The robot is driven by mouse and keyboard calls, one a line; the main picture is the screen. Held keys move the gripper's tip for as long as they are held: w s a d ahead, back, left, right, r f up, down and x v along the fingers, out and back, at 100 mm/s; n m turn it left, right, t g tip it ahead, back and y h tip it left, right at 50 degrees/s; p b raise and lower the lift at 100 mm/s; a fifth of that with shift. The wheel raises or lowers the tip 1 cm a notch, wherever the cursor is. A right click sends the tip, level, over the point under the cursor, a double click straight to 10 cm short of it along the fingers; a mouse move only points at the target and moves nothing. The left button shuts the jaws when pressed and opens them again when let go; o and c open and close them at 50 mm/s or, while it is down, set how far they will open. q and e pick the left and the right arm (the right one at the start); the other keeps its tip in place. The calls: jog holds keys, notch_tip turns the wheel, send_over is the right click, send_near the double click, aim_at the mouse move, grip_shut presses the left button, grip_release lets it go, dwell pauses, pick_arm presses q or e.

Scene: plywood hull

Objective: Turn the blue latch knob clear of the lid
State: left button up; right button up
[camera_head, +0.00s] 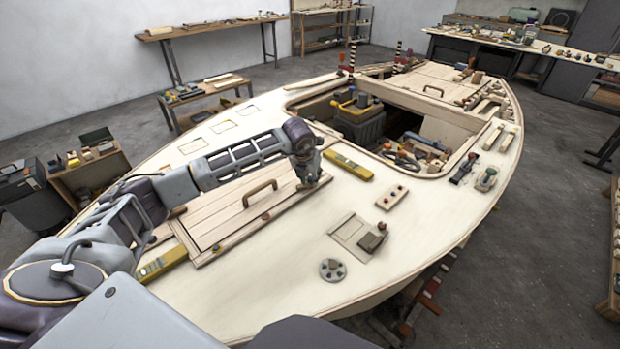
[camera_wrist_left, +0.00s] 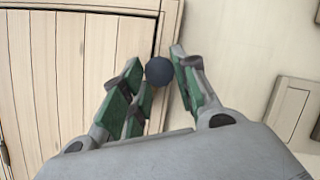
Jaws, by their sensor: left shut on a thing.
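The blue latch knob (camera_wrist_left: 159,71) shows in the left wrist view as a dark blue ball at the edge of the lid (camera_wrist_left: 60,70). My left gripper (camera_wrist_left: 162,76) is shut on it, with green-padded fingers on both sides. In the head view the left gripper (camera_head: 312,183) reaches down at the right end of the planked lid (camera_head: 235,213), and the knob is hidden there. The lid lies flat in its frame on the deck and has a wooden handle (camera_head: 259,191). The latch's turn relative to the lid is hard to tell. My right gripper is not in view.
A yellow level (camera_head: 348,166) lies right of the gripper. An open hatch holding a toolbox (camera_head: 360,122) is beyond.

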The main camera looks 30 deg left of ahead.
pick_arm(q)
jog(key=n+y+b, duration=0.1)
jog(key=n, duration=0.2)
jog(key=shift+w+d, duration=0.1)
jog(key=shift+d, duration=0.1)
jog(key=shift+d+n+g+y+b, duration=0.1)
jog(key=shift+n+g+y+b, duration=0.3)
jog(key=shift+n, duration=0.8)
jog(key=shift+n+y, duration=0.4)
jog(key=shift+n, duration=0.5)
jog(key=shift+b, duration=0.3)
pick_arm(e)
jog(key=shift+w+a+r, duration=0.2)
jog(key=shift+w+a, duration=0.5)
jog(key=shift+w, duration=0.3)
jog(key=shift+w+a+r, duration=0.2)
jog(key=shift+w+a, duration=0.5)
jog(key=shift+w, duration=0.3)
